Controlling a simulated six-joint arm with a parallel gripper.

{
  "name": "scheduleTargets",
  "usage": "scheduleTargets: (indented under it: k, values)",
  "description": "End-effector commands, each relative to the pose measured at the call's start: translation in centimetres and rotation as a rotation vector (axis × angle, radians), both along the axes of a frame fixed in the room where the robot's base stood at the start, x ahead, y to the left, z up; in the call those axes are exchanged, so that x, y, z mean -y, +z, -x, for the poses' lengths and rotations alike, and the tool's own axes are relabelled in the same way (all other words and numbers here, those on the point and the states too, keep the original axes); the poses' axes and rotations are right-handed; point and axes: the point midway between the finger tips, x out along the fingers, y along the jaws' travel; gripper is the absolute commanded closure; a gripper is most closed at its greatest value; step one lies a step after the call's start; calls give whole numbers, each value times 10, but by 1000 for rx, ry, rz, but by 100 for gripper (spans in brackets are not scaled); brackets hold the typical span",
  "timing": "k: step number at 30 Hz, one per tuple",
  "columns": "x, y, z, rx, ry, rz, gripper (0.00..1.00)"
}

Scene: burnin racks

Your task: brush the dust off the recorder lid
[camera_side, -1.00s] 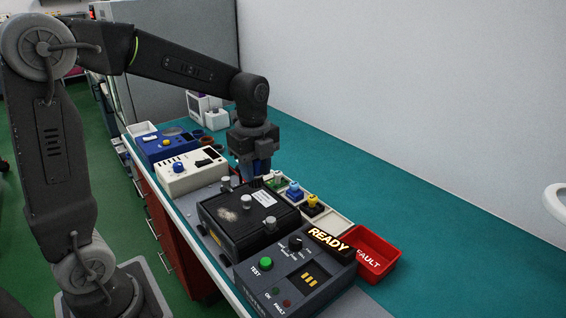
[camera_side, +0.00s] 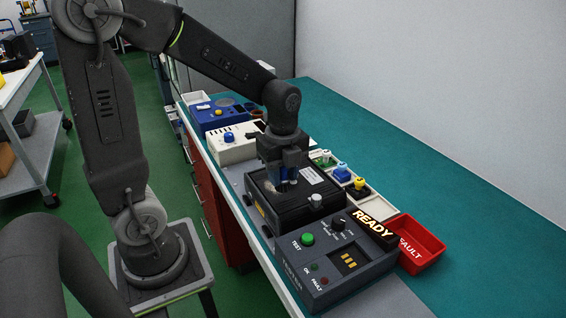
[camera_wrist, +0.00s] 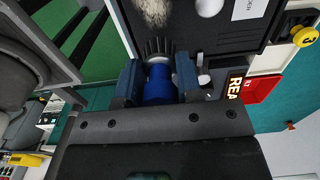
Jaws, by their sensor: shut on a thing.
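The recorder is a black box with a flat black lid (camera_side: 290,204), in the middle of the side view. A white label (camera_side: 311,175) and a pale knob (camera_side: 315,200) are on the lid. My gripper (camera_side: 285,174) is over the lid, pointing down. In the wrist view its blue fingers (camera_wrist: 159,82) are shut on the blue handle of a brush (camera_wrist: 158,71) with dark bristles. A pale dust patch (camera_wrist: 153,12) lies on the lid just past the bristles. In the side view my gripper largely hides the dust. I cannot tell whether the bristles touch the lid.
A dark tester (camera_side: 326,262) with a green button and a lit READY sign (camera_side: 373,223) stands in front. A red FAULT bin (camera_side: 421,247) is right of it. A tray with several coloured parts (camera_side: 343,173) lies behind. The teal bench is clear at right.

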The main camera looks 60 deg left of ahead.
Motion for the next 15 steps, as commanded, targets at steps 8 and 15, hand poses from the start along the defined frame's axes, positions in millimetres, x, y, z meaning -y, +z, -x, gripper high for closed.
scheduleTargets:
  k: [8, 15]
  values:
    - [0, -29, 0, -4, 0, 1, 91]
    - [-23, -31, -1, 0, 4, 0, 91]
